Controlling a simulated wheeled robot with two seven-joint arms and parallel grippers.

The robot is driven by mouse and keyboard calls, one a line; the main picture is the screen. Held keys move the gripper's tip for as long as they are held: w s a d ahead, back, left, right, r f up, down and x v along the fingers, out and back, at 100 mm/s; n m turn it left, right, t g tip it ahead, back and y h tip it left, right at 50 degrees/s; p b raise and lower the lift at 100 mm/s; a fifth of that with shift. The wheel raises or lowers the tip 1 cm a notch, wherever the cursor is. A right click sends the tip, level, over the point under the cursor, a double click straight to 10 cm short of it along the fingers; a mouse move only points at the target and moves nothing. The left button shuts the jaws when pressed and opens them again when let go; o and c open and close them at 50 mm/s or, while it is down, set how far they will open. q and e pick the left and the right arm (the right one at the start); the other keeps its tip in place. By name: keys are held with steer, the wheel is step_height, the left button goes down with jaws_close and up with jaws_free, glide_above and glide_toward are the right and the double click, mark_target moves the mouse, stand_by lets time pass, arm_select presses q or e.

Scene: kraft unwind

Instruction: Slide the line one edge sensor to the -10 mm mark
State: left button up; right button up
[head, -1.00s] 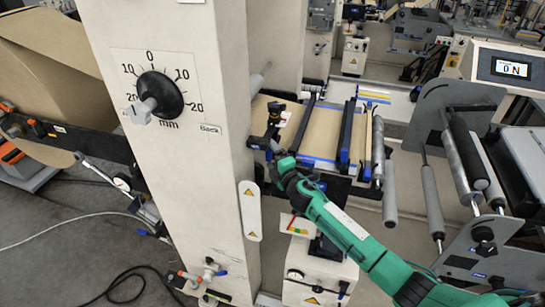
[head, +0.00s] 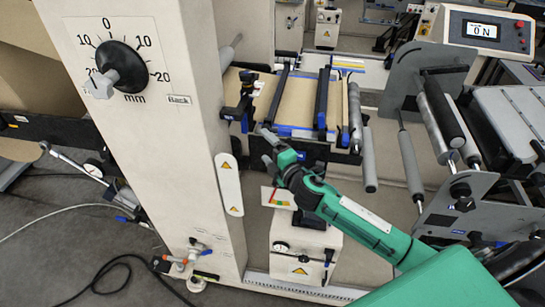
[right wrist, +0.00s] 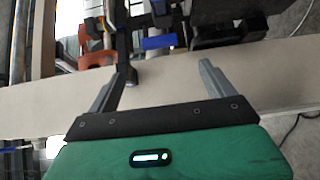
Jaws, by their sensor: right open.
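What looks like the edge sensor is a black bracket with blue parts (head: 245,97) at the left edge of the brown web (head: 294,101) in the head view. I cannot read any mark beside it. My right gripper (head: 266,148) is open and empty just below and right of this bracket, apart from it as far as I can tell. In the right wrist view the open fingers (right wrist: 165,70) point at a pale beam, with a blue block (right wrist: 158,42) and dark parts beyond. My left gripper is not in view.
A white column (head: 150,130) carries a black knob (head: 120,66) on a millimetre scale, its grey lever pointing lower left. Rollers (head: 411,165) and a panel reading 0 N (head: 484,31) stand at the right. A white box (head: 303,255) stands below the gripper.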

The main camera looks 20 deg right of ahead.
steer(key=shift+s+d, duration=0.2)
steer(key=shift+s, duration=0.85)
